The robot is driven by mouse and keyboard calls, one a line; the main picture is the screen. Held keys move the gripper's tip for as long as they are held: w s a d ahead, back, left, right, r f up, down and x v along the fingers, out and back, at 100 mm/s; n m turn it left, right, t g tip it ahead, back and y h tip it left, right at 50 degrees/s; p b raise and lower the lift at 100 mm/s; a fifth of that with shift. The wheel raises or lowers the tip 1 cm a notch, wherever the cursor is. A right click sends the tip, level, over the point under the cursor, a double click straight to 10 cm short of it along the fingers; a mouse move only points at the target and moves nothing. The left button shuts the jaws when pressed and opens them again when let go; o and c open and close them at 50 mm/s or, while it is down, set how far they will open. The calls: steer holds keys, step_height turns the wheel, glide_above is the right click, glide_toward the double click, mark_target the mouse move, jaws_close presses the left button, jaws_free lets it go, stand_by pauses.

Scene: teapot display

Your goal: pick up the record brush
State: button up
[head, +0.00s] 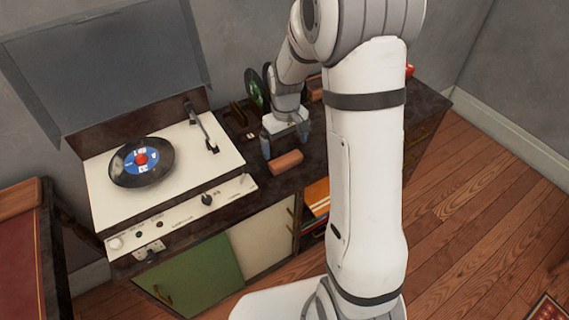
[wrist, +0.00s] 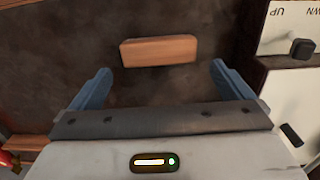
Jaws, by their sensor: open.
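The record brush appears to be the small reddish-brown wooden block (head: 286,162) on the dark cabinet top, just right of the turntable. It also shows in the wrist view (wrist: 158,51), lying crosswise just beyond my fingertips and roughly centred between them. My gripper (head: 285,139) points down behind the block in the head view. In the wrist view my gripper (wrist: 161,70) has its two blue-grey fingers spread wide, with nothing between them. The block's underside is hidden, and I see no finger touching it.
The turntable (head: 225,152) with a blue-labelled record (head: 142,162) stands left of the block. Its edge shows at upper right in the wrist view (wrist: 285,45). A green-labelled disc (head: 255,90) stands behind my gripper. Another brown block (head: 315,88) is partly hidden by my arm.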

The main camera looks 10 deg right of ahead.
mark_target(286, 159)
step_height(286, 159, down, 7)
steer(key=shift+d+f, duration=0.1)
steer(key=shift+f, duration=0.1)
stand_by(0.3)
steer(key=c, duration=0.6)
